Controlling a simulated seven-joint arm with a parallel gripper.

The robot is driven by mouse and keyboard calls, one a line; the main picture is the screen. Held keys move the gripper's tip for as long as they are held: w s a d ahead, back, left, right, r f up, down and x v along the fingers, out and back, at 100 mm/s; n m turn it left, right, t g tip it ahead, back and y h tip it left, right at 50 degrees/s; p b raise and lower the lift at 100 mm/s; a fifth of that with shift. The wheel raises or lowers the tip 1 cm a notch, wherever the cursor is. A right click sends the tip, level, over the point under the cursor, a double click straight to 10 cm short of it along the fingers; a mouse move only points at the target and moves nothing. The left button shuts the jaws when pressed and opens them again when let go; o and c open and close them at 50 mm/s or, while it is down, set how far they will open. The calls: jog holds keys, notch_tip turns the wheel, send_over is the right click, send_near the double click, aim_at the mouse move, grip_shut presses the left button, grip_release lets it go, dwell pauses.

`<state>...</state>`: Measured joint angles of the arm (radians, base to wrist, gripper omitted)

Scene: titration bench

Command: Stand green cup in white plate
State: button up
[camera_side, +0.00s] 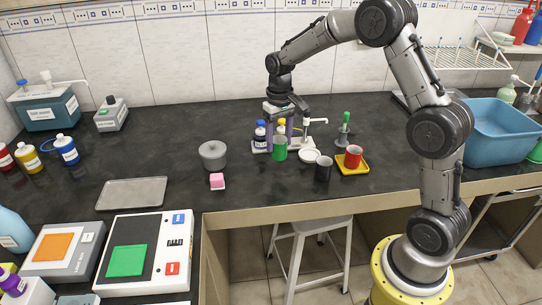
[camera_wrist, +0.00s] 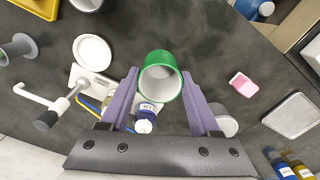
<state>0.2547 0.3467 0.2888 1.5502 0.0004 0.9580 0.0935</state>
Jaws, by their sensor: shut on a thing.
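The green cup (camera_side: 279,152) is between the purple fingers of my gripper (camera_side: 282,140), in front of the bottle stand. In the wrist view the fingers of my gripper (camera_wrist: 160,85) press on both sides of the cup (camera_wrist: 160,62), and its open rim and pale inside face the camera. The cup looks upright; its height above the bench is hard to tell. The round white plate (camera_side: 310,156) lies just right of the cup in the side view, empty. In the wrist view the white plate (camera_wrist: 92,52) is left of the cup, apart from it.
The bottle stand (camera_side: 262,150) with a pump (camera_side: 310,122) is behind. A grey pot (camera_side: 213,154) and pink block (camera_side: 217,180) are left.

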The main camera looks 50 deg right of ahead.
jog(key=shift+s+d+f+m, duration=0.6)
jog(key=shift+d+f, duration=0.1)
jog(key=shift+d, duration=1.35)
jog(key=shift+s+d+f+m, duration=0.45)
jog(key=shift+s+d+f, duration=0.15)
jog(key=shift+d, duration=1.45)
jog(key=shift+s+d+f+m, duration=0.55)
jog(key=shift+d+f, duration=0.2)
jog(key=shift+d, duration=1.3)
jog(key=shift+f, duration=0.75)
jog(key=o, duration=1.1)
jog(key=shift+o, duration=0.3)
jog(key=shift+r, duration=3)
